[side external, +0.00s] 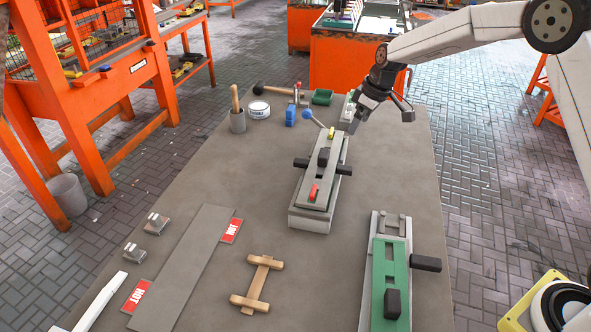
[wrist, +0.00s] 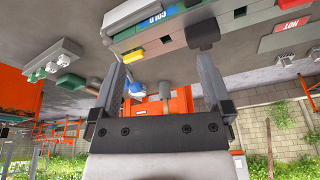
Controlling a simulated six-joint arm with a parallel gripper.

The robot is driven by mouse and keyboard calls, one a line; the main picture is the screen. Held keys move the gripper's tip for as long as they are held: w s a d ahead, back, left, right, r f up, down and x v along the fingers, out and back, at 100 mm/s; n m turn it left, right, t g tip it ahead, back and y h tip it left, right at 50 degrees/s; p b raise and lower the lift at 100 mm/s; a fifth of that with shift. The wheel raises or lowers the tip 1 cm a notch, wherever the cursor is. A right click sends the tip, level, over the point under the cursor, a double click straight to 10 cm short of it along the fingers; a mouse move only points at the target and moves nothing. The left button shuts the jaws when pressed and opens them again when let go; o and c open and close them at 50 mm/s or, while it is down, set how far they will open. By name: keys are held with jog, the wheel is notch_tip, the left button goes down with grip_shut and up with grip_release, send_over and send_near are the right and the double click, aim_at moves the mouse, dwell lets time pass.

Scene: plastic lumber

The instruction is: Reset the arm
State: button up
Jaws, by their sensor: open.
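My gripper (side external: 356,124) is above the far part of the grey table (side external: 190,185) in the side view. In the wrist view its two fingers (wrist: 161,66) stand wide apart with nothing held between them. A grey press-like fixture (side external: 308,215) with black side handles, a yellow piece and a red piece stands just in front of my gripper. A second fixture with a green plate (side external: 378,285) and a black handle stands at the near right.
A grey board (side external: 185,270) with red HOT labels and a wooden piece (side external: 258,283) lie on the near table. A cup with a wooden handle (side external: 237,122), a white tin (side external: 259,110), a mallet (side external: 262,88) and a blue block (side external: 290,115) are farther back. The left-middle table is clear.

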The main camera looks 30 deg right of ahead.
jog(key=s+a+f+m, duration=0.1)
jog(key=s+a+m, duration=0.1)
jog(key=s, duration=1.2)
jog(key=s+a+f+m+h, duration=0.1)
jog(key=s+a+m, duration=0.1)
jog(key=s, duration=1.2)
jog(key=shift+s+a+f+m+h, duration=0.15)
jog(key=shift+s+f+m+h, duration=0.2)
jog(key=shift+m, duration=0.25)
